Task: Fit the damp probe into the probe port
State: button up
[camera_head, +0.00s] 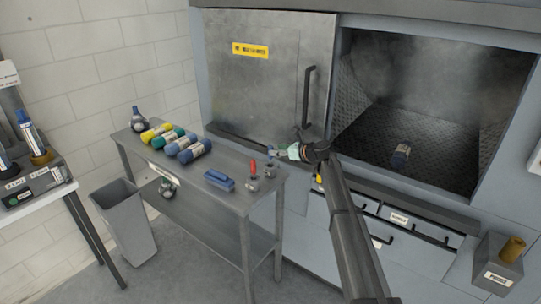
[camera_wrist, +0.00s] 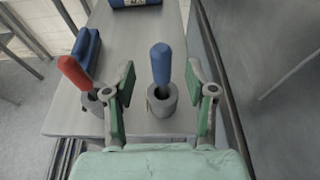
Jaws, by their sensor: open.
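A blue-handled tool (camera_wrist: 161,68) stands upright in a grey round holder (camera_wrist: 161,101) near the bench end. A red-handled tool (camera_wrist: 78,73) leans in a second holder to its left; it also shows in the head view (camera_head: 253,168). I cannot tell which tool is the damp probe. My gripper (camera_wrist: 160,82) is open, its green-padded fingers on either side of the blue handle with gaps visible. In the head view, my gripper (camera_head: 284,152) is above the bench's right end. A grey box (camera_head: 497,272) with a brass cylinder (camera_head: 513,248) and a label is at lower right; the label is too small to read surely.
The metal bench (camera_head: 223,193) bears several bottles (camera_head: 181,143) and a blue brush-like block (camera_head: 219,180). A grey bin (camera_head: 126,222) stands left. A white table (camera_head: 40,197) holds a labelled device.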

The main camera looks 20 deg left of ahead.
jog(key=p+x, duration=0.2)
jog(key=x, duration=0.1)
jog(key=shift+w+a, duration=0.2)
jog(key=shift+a, duration=0.1)
jog(key=shift+w+a+f, duration=0.1)
jog(key=shift+a+f, duration=0.15)
jog(key=shift+a, duration=0.2)
grip_shut()
notch_tip(320, 180, up, 19)
jog(key=b, duration=0.5)
notch_tip(320, 180, up, 10)
jog(key=p, duration=0.6)
send_over(270, 159)
jog(key=w, duration=0.1)
jog(key=shift+w+a, duration=0.1)
jog(key=shift+a, duration=0.05)
dwell(0.3)
